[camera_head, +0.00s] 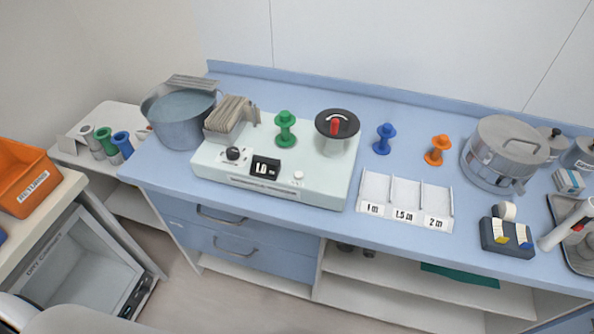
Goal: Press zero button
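A pale mint device (322,188) stands on the blue counter. No "zero" marking is legible, so I cannot tell for certain which control is the zero button. Neither of my grippers is in view.
A steel pot of water (181,117) stands left of the device. To the right are a white tray with three labelled compartments (404,200), blue (384,139) and orange (437,150) spools, and a lidded steel pot (504,153). The counter strip before the device is clear.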

